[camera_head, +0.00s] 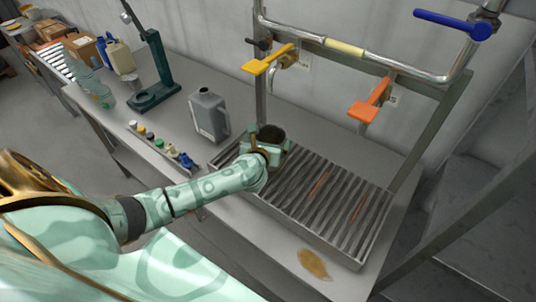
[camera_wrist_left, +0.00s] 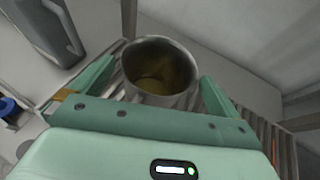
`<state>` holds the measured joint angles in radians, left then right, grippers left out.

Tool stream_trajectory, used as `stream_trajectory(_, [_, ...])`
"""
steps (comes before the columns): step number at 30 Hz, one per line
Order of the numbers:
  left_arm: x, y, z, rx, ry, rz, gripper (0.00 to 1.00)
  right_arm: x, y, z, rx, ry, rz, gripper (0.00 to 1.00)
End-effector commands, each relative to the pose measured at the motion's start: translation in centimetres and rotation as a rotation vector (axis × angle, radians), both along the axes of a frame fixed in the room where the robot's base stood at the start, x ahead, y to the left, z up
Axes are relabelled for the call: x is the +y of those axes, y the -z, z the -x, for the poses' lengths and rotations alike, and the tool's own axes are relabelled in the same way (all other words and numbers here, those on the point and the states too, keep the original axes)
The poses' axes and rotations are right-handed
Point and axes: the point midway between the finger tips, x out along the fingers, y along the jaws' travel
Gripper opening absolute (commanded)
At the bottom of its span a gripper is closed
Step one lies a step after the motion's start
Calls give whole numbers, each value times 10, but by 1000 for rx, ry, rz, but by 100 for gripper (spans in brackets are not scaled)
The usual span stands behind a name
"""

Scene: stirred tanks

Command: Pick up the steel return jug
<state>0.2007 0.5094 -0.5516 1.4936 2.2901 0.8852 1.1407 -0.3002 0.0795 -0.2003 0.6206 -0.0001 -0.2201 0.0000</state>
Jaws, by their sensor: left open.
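The steel return jug (camera_wrist_left: 160,88) is a round, open-topped steel vessel with a yellowish-brown inside. In the left wrist view it stands between the two fingers of my left gripper (camera_wrist_left: 158,78), which are open on either side of it. In the head view the jug's dark mouth (camera_head: 271,132) shows just beyond my left gripper (camera_head: 266,146), at the upper left end of the slatted grate. Its lower part is hidden by my gripper, and I cannot tell whether a finger touches it. No handle is clearly visible. My right gripper is not in view.
A grey canister (camera_head: 209,116) stands left of the jug. The slatted drain grate (camera_head: 318,205) runs right, with a brown spill (camera_head: 313,264) in front. Yellow (camera_head: 267,60) and orange (camera_head: 368,100) valve handles hang above. Small coloured items (camera_head: 160,143) line the bench's front left.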

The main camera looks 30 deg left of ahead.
Motion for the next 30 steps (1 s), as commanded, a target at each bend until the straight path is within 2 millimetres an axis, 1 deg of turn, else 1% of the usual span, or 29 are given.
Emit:
stream_trajectory(1, [2, 3, -6, -1, -1, -2, 100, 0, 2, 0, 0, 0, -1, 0])
stream_trajectory(3, [4, 4, -11, -1, -1, -2, 100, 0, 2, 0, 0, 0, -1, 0])
stream_trajectory(10, [4, 5, -12, -1, 0, 0, 100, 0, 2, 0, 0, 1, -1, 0])
stream_trajectory(11, [4, 5, -12, -1, 0, 0, 92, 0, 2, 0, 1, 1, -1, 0])
stream_trajectory(12, [4, 5, -12, -1, 0, 0, 81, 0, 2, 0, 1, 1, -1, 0])
stream_trajectory(14, [4, 5, -11, -1, 0, 0, 64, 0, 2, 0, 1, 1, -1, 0])
stream_trajectory(15, [4, 5, -11, -1, 0, 0, 53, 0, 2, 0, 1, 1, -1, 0])
stream_trajectory(17, [4, 5, -11, -1, 0, 0, 36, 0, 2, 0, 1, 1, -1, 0])
stream_trajectory(18, [4, 4, -12, -2, 1, 0, 29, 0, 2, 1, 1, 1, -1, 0])
stream_trajectory(26, [4, 1, -12, -2, 0, -1, 29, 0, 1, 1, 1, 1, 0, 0])
stream_trajectory(28, [4, -5, -12, -3, 0, 0, 29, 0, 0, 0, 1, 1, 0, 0])
stream_trajectory(30, [4, -14, -12, -5, 1, 0, 29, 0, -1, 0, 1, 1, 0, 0])
